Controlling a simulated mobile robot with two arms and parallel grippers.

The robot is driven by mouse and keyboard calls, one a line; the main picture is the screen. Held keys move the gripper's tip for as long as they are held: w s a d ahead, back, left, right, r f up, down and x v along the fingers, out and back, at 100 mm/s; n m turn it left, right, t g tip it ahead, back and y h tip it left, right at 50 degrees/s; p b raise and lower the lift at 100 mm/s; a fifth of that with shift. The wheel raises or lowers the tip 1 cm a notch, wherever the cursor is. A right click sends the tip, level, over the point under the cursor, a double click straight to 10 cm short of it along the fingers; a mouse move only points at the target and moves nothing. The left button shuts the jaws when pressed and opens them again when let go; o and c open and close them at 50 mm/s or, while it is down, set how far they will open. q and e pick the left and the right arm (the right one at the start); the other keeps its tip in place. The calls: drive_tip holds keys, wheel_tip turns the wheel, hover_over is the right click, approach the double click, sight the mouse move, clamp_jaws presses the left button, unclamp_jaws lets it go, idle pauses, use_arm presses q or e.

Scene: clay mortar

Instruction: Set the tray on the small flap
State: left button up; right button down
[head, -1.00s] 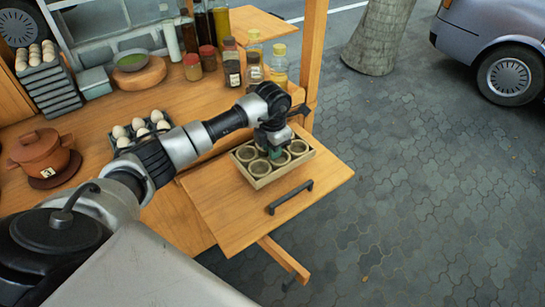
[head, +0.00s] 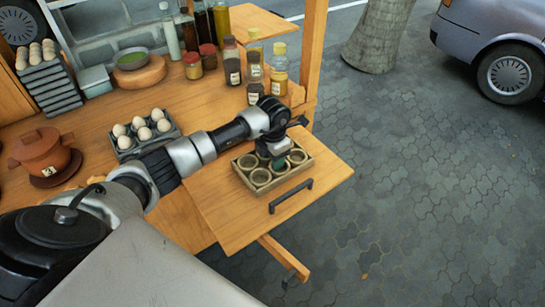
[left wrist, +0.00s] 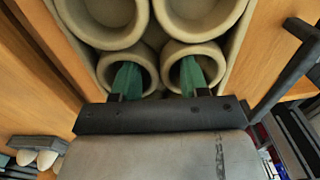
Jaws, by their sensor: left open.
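The tray (head: 286,179) is a shallow, pale wooden box holding several round clay cups (head: 260,177). It sits level on the small wooden flap (head: 225,218), behind the flap's dark handle, and appears to rest on it. My left gripper (head: 278,163) is over the tray's middle, pointing down. In the left wrist view, its green fingertips (left wrist: 160,78) are apart, each over or inside the opening of a separate cup (left wrist: 193,52). The tray's wall (left wrist: 239,48) shows there too. The fingertips' depth is hard to judge. My right gripper is not in view.
The dark handle (head: 291,196) stands up near the flap's outer edge. Bottles (head: 279,70) stand behind the flap on the counter. An egg carton (head: 143,133) and a clay pot (head: 44,155) are to the left. Paved ground is open to the right.

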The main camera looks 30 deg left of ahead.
use_arm(q)
drive_tip(key=shift+r, duration=0.1)
wheel_tip(320, 180, up, 12)
drive_tip(key=shift+b, duration=0.45)
